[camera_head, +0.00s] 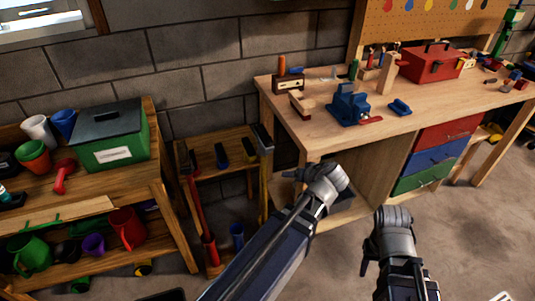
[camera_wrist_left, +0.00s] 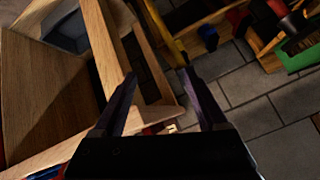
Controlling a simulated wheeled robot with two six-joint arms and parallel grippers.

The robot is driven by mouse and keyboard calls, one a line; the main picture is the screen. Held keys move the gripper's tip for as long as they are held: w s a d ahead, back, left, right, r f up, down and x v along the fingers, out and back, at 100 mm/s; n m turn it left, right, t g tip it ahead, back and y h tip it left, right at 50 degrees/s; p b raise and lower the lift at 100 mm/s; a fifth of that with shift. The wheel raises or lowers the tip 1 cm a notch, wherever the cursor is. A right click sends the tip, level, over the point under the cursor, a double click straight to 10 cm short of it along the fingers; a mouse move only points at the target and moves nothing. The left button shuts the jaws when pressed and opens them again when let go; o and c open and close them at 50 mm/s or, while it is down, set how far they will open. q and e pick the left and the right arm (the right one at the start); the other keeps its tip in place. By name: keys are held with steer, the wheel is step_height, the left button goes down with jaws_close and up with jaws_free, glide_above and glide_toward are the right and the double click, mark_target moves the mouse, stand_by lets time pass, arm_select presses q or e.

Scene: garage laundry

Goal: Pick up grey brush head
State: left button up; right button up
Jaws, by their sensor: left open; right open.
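A grey block-shaped head (camera_head: 262,138) sits atop an upright yellow handle beside the small wooden rack; it may be the grey brush head, but I cannot be sure. My left gripper (camera_head: 292,174) is open and empty, to the right of and lower in the picture than that head, by the workbench's front left leg. In the left wrist view, its open fingers (camera_wrist_left: 160,98) have wooden edges between and beyond them. A yellow bar (camera_wrist_left: 167,38) runs past the fingertips there. My right gripper (camera_head: 393,214) is open, farther right, in front of the workbench drawers.
The workbench (camera_head: 315,120) holds a blue vise (camera_head: 348,108), a red toolbox (camera_head: 430,63) and small tools. The small wooden rack (camera_head: 205,142) holds long-handled tools. A shelf at left carries a green box (camera_head: 112,145) and cups. Floor at the lower right is largely clear.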

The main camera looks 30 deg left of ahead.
mark_target(271, 141)
arm_select(q)
steer(key=w+a+n+t+y+b, duration=0.1)
steer(key=w+a+b, duration=0.1)
steer(key=a, duration=0.2)
steer(key=w+a+r+n+t+y+b, duration=0.1)
steer(key=w+a+n+t+y+b, duration=0.1)
steer(key=w+a, duration=0.1)
steer(key=w+a+r+n+t+y+b, duration=0.1)
steer(key=w+a+b, duration=0.1)
steer(key=a, duration=0.3)
steer(key=shift+w+a+n+t+y, duration=0.2)
steer(key=shift+w+n+t+y, duration=0.05)
steer(key=shift+n+t+y, duration=0.05)
steer(key=shift+w+a+r+b, duration=0.2)
steer(key=shift+a+r+b, duration=0.1)
steer(key=shift+b, duration=0.05)
arm_select(e)
step_height(271, 141, down, 9)
steer(key=shift+f, duration=0.15)
arm_select(q)
steer(key=shift+x, duration=1.3)
steer(key=shift+s+a+b+x, duration=0.15)
steer(key=shift+b+x, duration=0.25)
steer(key=shift+x, duration=0.9)
steer(key=shift+s+a+b+x, duration=0.15)
steer(key=shift+b+x, duration=0.25)
steer(key=shift+x, duration=0.9)
steer(key=shift+d, duration=0.1)
arm_select(e)
steer(key=shift+f, duration=0.75)
